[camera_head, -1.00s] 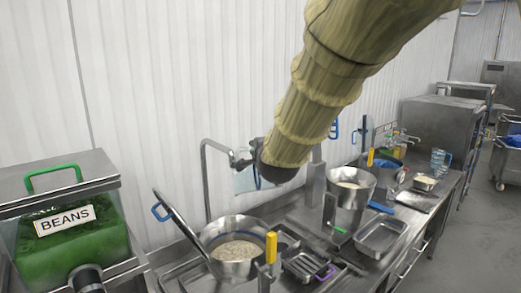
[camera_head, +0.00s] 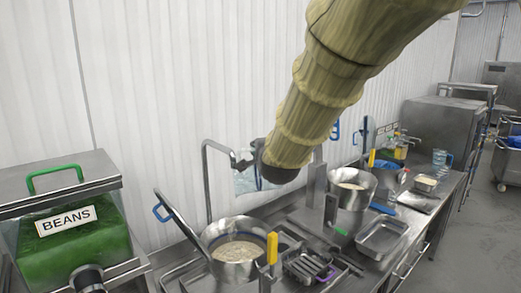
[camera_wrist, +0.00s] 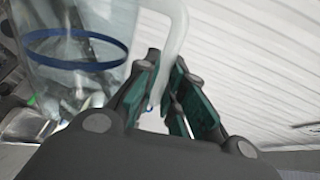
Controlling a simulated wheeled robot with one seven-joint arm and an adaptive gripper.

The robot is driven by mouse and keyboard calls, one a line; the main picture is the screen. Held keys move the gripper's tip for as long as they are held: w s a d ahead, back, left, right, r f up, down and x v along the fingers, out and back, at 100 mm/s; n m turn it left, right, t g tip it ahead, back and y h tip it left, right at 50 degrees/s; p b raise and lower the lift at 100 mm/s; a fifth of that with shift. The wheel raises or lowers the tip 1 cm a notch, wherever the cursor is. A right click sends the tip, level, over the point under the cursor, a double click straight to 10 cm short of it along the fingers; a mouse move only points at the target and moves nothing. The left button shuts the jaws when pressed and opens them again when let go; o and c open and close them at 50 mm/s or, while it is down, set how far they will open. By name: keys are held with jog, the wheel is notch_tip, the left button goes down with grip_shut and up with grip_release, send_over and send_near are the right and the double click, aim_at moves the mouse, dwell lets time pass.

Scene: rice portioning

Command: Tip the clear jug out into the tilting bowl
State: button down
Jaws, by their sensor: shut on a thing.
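The clear jug (camera_wrist: 75,40), with a blue band, is in the wrist view at left, tilted. My gripper (camera_wrist: 167,62) is shut on its pale handle (camera_wrist: 172,35). In the head view the jug (camera_head: 246,182) is partly hidden behind my arm and gripper (camera_head: 243,160), above a round steel bowl (camera_head: 212,238). This bowl has a yellow-handled lever and holds pale grains that look wet. It appears to be the tilting bowl. Whether liquid is leaving the jug cannot be told.
A green bean bin (camera_head: 75,245) stands at the left. A second steel bowl (camera_head: 352,198) with pale food stands to the right, near steel trays (camera_head: 383,238). Another clear jug (camera_head: 441,160) stands at the far right. A white ribbed wall (camera_head: 150,90) is close behind.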

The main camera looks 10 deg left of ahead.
dwell(0.5)
jog(key=shift+d+r+m+y+b, duration=0.1)
jog(key=shift+r+m+y+b, duration=0.25)
jog(key=shift+m+b, duration=0.6)
jog(key=shift+r+m+y+b, duration=0.25)
jog(key=shift+r+m+b, duration=0.15)
jog(key=shift+m+b, duration=0.55)
jog(key=m+b, duration=0.2)
jog(key=r+m+y+b, duration=0.1)
jog(key=m+b, duration=0.1)
jog(key=shift+r+m, duration=0.1)
jog(key=shift+m, duration=0.2)
jog(key=m+b, duration=0.1)
jog(key=b, duration=0.1)
jog(key=r+m+y+b, duration=0.1)
jog(key=m+b, duration=0.1)
jog(key=b, duration=0.1)
jog(key=shift+r, duration=0.15)
jog(key=m+b, duration=0.1)
jog(key=b, duration=0.1)
jog(key=r+m+b, duration=0.1)
jog(key=m+b, duration=0.1)
jog(key=shift+b, duration=0.3)
jog(key=shift+r+m+y+b, duration=0.3)
jog(key=shift+r+m+b, duration=0.25)
jog(key=shift+m, duration=0.25)
